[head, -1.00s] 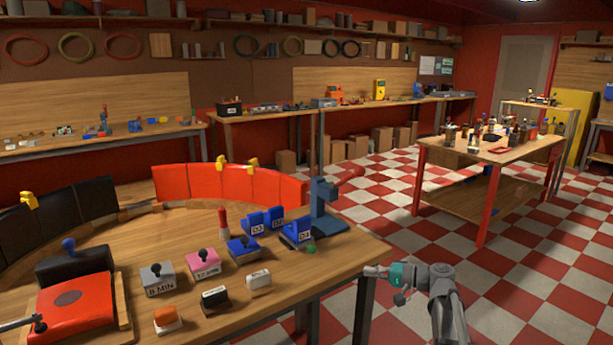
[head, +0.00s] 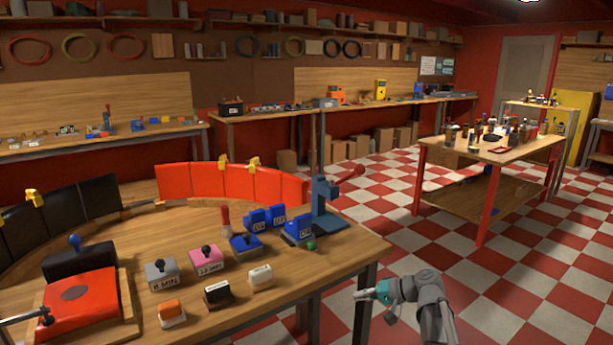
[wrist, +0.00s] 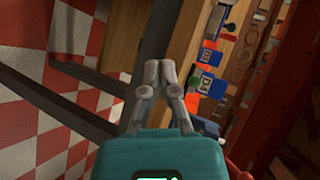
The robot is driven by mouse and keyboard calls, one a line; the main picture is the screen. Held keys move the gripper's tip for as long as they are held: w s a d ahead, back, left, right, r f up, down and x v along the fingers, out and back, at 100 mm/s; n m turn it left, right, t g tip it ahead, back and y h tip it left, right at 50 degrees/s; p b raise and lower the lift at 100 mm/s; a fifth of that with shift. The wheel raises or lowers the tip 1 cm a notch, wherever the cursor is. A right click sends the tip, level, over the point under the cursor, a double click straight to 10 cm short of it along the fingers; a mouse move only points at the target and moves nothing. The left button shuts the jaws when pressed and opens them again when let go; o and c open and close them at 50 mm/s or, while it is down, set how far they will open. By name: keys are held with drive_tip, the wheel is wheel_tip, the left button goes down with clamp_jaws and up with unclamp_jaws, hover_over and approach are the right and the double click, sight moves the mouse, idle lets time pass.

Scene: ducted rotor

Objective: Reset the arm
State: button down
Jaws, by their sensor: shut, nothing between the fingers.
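My gripper (head: 362,296) is at the lower right of the head view, out past the front right corner of the near workbench (head: 345,262). It is shut and empty, with its fingers pointing left toward the bench. In the wrist view the fingers of my gripper (wrist: 160,68) lie together at the centre, with a teal body below them. The wrist view is turned on its side, with the bench edge (wrist: 183,40) just right of the fingers and the checkered floor (wrist: 25,125) at the left.
The near bench holds a blue press (head: 322,210), a green ball (head: 311,245), several labelled blocks and switches, and a red panel wall (head: 205,182). A wooden table (head: 480,152) with small items stands at the right. The floor between (head: 440,235) is clear.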

drive_tip(key=s+d+f+n+g+h, duration=0.1)
drive_tip(key=s+f+g+h, duration=0.1)
drive_tip(key=s+f+h, duration=0.5)
drive_tip(key=s+d+f+n+g+h, duration=0.1)
drive_tip(key=s+f+g+h, duration=0.15)
drive_tip(key=s+h, duration=0.45)
wheel_tip(320, 180, up, 16)
drive_tip(key=s+y+p, duration=0.1)
drive_tip(key=p, duration=1.6)
drive_tip(key=shift+s+y, duration=0.3)
drive_tip(key=shift+s, duration=0.05)
drive_tip(key=shift+d+f, duration=0.1)
drive_tip(key=shift+f, duration=0.05)
idle(0.4)
